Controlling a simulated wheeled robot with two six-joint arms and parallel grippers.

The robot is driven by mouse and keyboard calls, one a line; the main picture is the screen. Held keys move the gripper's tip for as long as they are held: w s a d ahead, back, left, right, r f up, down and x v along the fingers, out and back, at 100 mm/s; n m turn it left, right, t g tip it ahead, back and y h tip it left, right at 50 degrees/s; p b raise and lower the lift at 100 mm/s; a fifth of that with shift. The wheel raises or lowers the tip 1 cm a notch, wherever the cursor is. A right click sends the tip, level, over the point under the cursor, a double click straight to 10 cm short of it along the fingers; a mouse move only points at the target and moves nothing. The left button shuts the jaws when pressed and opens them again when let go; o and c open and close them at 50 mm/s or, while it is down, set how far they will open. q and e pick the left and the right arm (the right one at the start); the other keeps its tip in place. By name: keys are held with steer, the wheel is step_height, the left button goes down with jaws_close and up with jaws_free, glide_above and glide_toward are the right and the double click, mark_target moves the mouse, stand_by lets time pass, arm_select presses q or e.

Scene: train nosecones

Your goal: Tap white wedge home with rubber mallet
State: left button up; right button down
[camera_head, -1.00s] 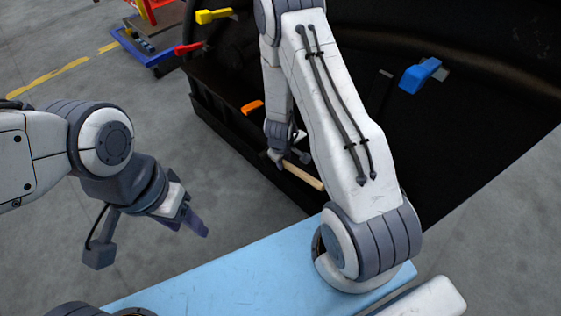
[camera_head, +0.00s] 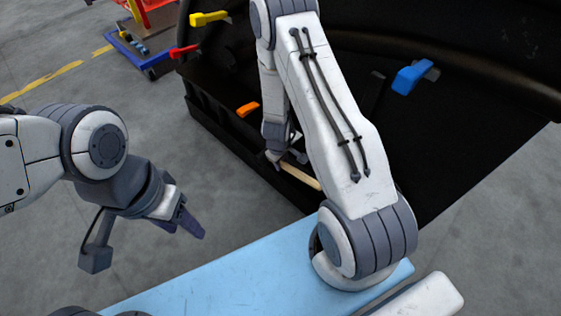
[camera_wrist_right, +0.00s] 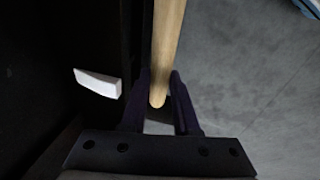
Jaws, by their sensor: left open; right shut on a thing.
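The mallet's wooden handle (camera_head: 300,176) slants across the black nosecone's near edge; it also fills the top middle of the right wrist view (camera_wrist_right: 166,50). My right gripper (camera_head: 275,157) is shut on this handle near its end; its two dark fingers (camera_wrist_right: 158,98) stand on either side. The mallet's head is out of view. The white wedge (camera_wrist_right: 97,82) shows in the right wrist view, left of the gripper and apart from it, against the black nosecone. In the head view a small white bit beside the right gripper is mostly hidden. My left gripper (camera_head: 188,222) is open and empty over the floor.
The black nosecone (camera_head: 460,130) carries an orange wedge (camera_head: 248,109), a red wedge (camera_head: 184,51), a yellow wedge (camera_head: 210,18) and a blue wedge (camera_head: 412,77). A light blue surface (camera_head: 230,270) lies in front. A wheeled cart (camera_head: 145,40) stands at the back left. Grey floor is clear at left.

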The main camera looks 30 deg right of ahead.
steer(key=d+p, duration=0.1)
steer(key=w+d+p, duration=0.1)
steer(key=shift+d, duration=0.35)
steer(key=shift+a, duration=0.1)
steer(key=shift+s+a, duration=0.2)
steer(key=shift+a, duration=0.4)
steer(key=shift+r+p, duration=0.1)
steer(key=shift+p, duration=0.25)
